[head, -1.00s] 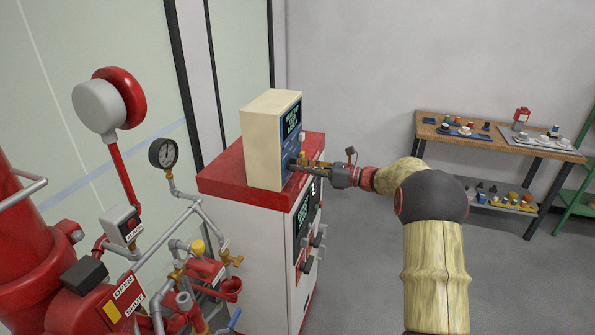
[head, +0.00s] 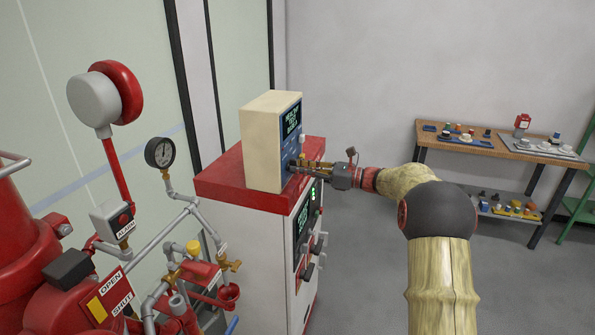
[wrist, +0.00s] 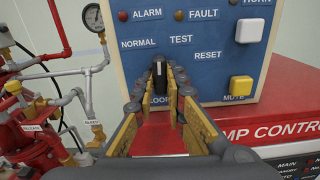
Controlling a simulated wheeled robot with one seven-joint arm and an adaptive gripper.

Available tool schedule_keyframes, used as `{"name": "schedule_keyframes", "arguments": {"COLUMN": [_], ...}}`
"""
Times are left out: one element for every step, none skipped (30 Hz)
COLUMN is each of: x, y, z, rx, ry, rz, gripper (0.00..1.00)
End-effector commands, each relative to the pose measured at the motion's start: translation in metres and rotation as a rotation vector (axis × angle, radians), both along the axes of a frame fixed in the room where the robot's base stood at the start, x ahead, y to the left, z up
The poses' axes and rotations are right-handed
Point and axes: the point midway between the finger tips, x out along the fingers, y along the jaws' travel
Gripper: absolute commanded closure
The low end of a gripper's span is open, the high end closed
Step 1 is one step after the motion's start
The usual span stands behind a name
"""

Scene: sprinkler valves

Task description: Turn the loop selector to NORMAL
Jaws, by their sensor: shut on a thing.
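The loop selector (wrist: 159,72) is a small black knob with a white mark near its top, on the blue face of a cream panel (head: 266,150). It stands about upright in the wrist view, its mark between the NORMAL label (wrist: 138,43) and the TEST label (wrist: 181,39). A RESET label (wrist: 208,54) lies further right. My gripper (wrist: 161,80) is shut on the knob, with a finger on each side. In the head view my gripper (head: 301,164) reaches the panel from the right, and the knob is mostly hidden.
The panel stands on a red-topped pump control cabinet (head: 215,180). Red and grey pipework (head: 165,245) stands at left. A workbench (head: 500,145) is at the back right; open floor lies between.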

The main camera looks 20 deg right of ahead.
Motion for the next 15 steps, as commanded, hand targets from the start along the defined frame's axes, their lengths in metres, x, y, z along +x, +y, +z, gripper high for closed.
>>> {"name": "schedule_keyframes", "arguments": {"x": [0.0006,0.0006,0.0006,0.0006,0.0006,0.0006,0.0007,0.0007,0.0006,0.0007,0.0007,0.0007,0.0008,0.0008,0.0008], "y": [-0.0011,-0.0011,-0.0011,-0.0011,-0.0011,-0.0011,-0.0012,-0.0012,-0.0012,-0.0012,-0.0012,-0.0012,-0.0013,-0.0012,-0.0013], "z": [0.0024,0.0025,0.0026,0.0026,0.0027,0.0026,0.0025,0.0023,0.0020,0.0017,0.0013,0.0009,0.0007,0.0005,0.0005], "rx": [0.000,0.000,0.000,0.000,0.000,0.000,-0.001,-0.001,-0.003,-0.004,-0.007,-0.010,-0.013,-0.015,-0.019], "ry": [-0.004,-0.004,-0.004,-0.004,-0.004,-0.004,-0.004,-0.005,-0.009,-0.011,-0.015,-0.020,-0.024,-0.027,-0.032], "rz": [-0.003,-0.003,-0.003,-0.003,-0.003,-0.003,-0.003,-0.003,-0.003,-0.003,-0.003,-0.003,-0.003,-0.003,-0.003], "gripper": [1.00,1.00,1.00,1.00,1.00,1.00,1.00,1.00,1.00,1.00,1.00,1.00,1.00,1.00,1.00]}}
